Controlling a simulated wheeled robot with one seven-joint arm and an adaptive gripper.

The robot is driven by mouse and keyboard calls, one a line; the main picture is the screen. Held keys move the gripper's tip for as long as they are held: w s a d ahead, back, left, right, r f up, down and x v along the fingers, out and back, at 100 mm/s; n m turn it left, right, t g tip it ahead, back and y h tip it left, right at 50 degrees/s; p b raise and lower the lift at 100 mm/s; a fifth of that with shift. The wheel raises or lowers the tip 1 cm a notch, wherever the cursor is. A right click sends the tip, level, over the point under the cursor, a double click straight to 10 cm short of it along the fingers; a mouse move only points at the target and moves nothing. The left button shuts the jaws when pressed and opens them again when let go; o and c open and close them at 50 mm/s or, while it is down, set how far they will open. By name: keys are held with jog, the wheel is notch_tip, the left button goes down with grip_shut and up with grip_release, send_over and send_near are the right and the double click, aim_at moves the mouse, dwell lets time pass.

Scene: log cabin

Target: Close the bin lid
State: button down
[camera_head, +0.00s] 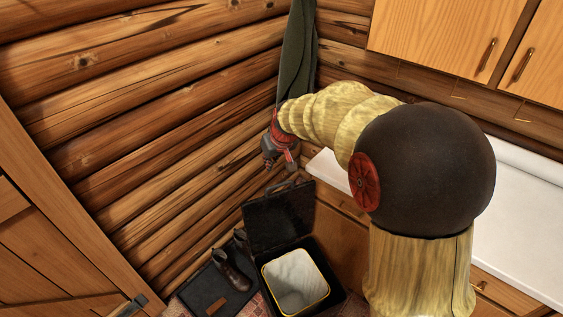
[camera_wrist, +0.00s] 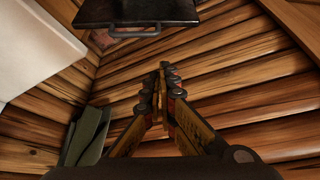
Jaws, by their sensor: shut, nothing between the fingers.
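The black bin (camera_head: 333,291) stands on the floor by the cabinets, with a white, yellow-rimmed inner bucket (camera_head: 297,281) showing inside. Its dark lid (camera_head: 280,215) is open, standing up at the bin's back with a handle along its top edge. The lid and its handle also show at the top of the wrist view (camera_wrist: 140,12). My gripper (camera_head: 279,160) is above the lid, near the log wall, and does not touch it. In the wrist view my gripper's fingers (camera_wrist: 162,70) are together and empty, apart from the lid.
Brown boots (camera_head: 232,270) stand on a dark mat (camera_head: 207,290) left of the bin. A log wall (camera_head: 160,110) rises behind. A white counter (camera_head: 515,225) with cabinets is at right. Green cloth (camera_head: 296,55) hangs in the corner.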

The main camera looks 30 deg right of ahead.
jog(key=w+d+f+p, duration=0.3)
jog(key=w+d+f, duration=0.25)
jog(key=d, duration=0.25)
jog(key=b+x, duration=0.1)
jog(key=x, duration=0.9)
jog(key=shift+s+f+m, duration=0.15)
jog(key=shift+s, duration=0.8)
jog(key=shift+s+f+m, duration=0.15)
jog(key=shift+s+f, duration=0.05)
jog(key=shift+s, duration=0.75)
jog(key=shift+b, duration=0.3)
